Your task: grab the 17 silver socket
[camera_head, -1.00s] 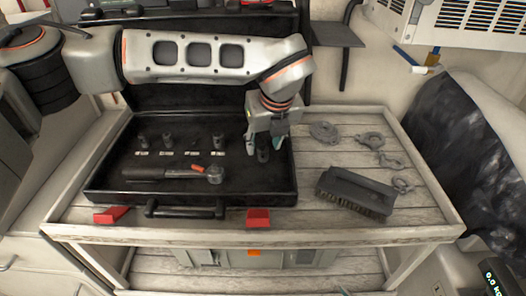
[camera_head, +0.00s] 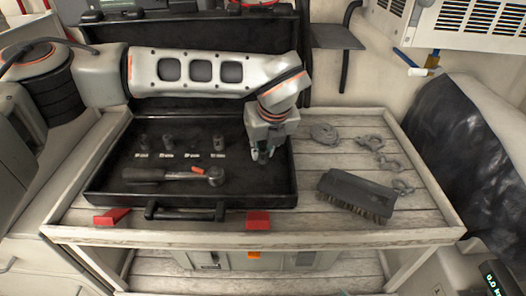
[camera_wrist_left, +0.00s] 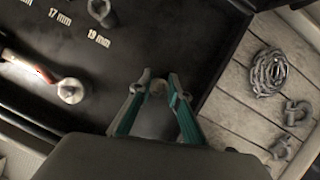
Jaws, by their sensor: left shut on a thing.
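The black tool tray (camera_head: 103,181) lies open on the slatted table. My left gripper (camera_head: 262,157) is low over the tray's right part, its fingers shut on a small grey socket. The socket (camera_wrist_left: 158,87) shows between the green-edged fingers in the left wrist view, mostly hidden by them. In the tray's row, the spot above the third label is empty; the wrist view reads that label as 17 mm (camera_wrist_left: 60,16). Another socket (camera_wrist_left: 102,12) stands by the 19 mm label. Two more sockets (camera_head: 144,142) (camera_head: 168,140) stand at the row's left. My right gripper is not in view.
A ratchet (camera_head: 175,174) lies in the tray, in front of the sockets. A brush (camera_head: 356,194), shackles (camera_head: 370,142) and a coiled chain (camera_head: 324,133) lie on the table to the right. Red latches (camera_head: 257,220) are at the tray's front.

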